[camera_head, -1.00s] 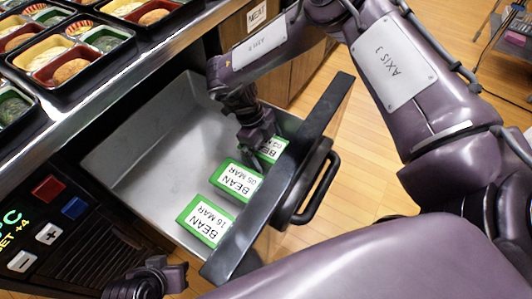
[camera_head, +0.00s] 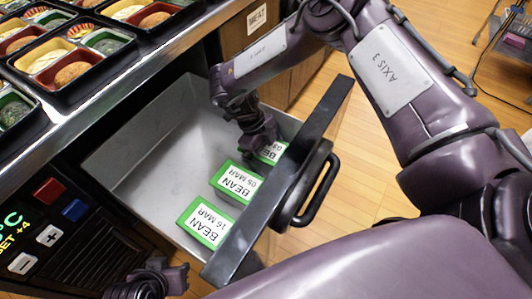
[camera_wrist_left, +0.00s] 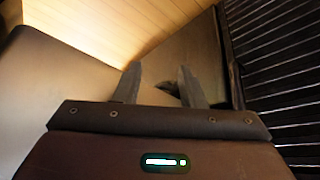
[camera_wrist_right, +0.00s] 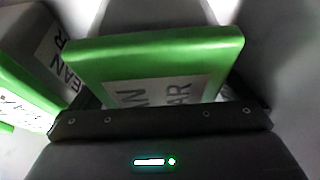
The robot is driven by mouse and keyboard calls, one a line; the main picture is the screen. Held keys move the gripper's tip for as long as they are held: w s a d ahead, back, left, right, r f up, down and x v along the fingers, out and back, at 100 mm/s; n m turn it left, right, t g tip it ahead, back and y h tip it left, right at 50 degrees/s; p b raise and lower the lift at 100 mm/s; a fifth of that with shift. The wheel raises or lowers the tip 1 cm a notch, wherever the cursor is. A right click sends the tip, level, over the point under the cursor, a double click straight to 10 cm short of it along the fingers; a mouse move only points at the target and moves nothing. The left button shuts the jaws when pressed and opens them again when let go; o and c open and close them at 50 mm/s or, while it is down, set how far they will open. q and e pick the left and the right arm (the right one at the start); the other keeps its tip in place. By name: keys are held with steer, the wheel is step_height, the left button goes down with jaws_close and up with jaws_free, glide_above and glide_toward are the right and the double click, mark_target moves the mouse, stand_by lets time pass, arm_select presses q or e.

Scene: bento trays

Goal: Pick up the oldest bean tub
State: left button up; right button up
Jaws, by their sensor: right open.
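Three green-lidded bean tubs with white labels stand in a row in the open metal drawer (camera_head: 150,165). The nearest tub (camera_head: 206,222) reads 16 MAR. The middle tub (camera_head: 237,183) seems to read 05 MAR. The farthest tub (camera_head: 271,152) is partly covered by my right gripper (camera_head: 264,146), and its date is hard to read, perhaps 03. My right gripper is open at this far tub. In the right wrist view a green tub (camera_wrist_right: 155,60) lies right in front of the palm, its fingertips hidden. My left gripper (camera_wrist_left: 159,82) is open and empty, low beside the drawer.
The drawer front (camera_head: 290,170) with its black handle (camera_head: 318,190) stands close to my right arm. A counter with bento trays (camera_head: 75,68) is at upper left. A control panel with buttons (camera_head: 50,235) is at lower left. The left part of the drawer is empty.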

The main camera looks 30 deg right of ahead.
steer(key=c, duration=1.1)
steer(key=shift+c, duration=0.5)
steer(key=shift+r, duration=0.15)
